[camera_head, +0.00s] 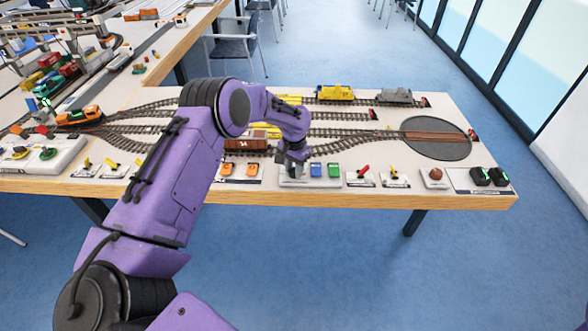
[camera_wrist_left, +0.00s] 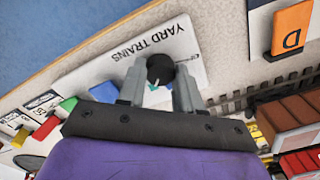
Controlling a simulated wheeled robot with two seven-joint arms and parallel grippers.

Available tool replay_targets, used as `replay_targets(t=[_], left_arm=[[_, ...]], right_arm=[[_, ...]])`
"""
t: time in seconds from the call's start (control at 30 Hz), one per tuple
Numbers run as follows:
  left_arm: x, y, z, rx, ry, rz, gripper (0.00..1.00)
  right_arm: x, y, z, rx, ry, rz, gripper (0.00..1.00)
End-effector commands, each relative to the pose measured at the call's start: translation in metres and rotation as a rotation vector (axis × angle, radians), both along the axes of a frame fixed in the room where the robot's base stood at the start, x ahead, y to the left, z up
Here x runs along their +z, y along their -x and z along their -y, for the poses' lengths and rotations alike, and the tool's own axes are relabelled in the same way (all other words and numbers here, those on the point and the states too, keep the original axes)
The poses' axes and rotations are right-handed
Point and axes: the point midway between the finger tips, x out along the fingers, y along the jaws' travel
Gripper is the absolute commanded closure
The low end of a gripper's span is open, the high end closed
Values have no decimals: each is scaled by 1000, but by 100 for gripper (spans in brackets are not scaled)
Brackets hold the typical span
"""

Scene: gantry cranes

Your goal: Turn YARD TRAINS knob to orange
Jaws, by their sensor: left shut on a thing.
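The YARD TRAINS knob (camera_wrist_left: 160,69) is a round black knob with a pale pointer mark, on a white panel (camera_wrist_left: 187,40) lettered "YARD TRAINS" in the left wrist view. My left gripper (camera_wrist_left: 160,83) has one finger on each side of the knob and is shut on it. A small teal patch shows below the knob between the fingers; any orange mark is hidden. My right gripper is not in view.
Behind are tracks with a brown wagon (camera_head: 247,140). A turntable (camera_head: 436,138) is at right.

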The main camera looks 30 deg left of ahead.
Motion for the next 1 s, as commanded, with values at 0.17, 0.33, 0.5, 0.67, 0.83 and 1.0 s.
replay_targets(t=[0.17, 0.33, 0.5, 0.67, 0.83, 1.0], left_arm=[[0, -1, 0, -164, 0, 3, 96], [0, -1, 0, -309, 0, 3, 96], [0, -1, 0, -431, 0, 3, 96], [1, -1, 0, -514, -1, 3, 96], [1, -1, 0, -569, -1, 4, 96], [1, -1, 0, -595, -1, 3, 96]], right_arm=[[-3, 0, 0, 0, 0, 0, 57], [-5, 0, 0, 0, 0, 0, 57], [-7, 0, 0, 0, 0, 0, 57], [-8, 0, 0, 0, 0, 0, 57], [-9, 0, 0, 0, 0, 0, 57], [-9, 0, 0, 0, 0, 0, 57]])
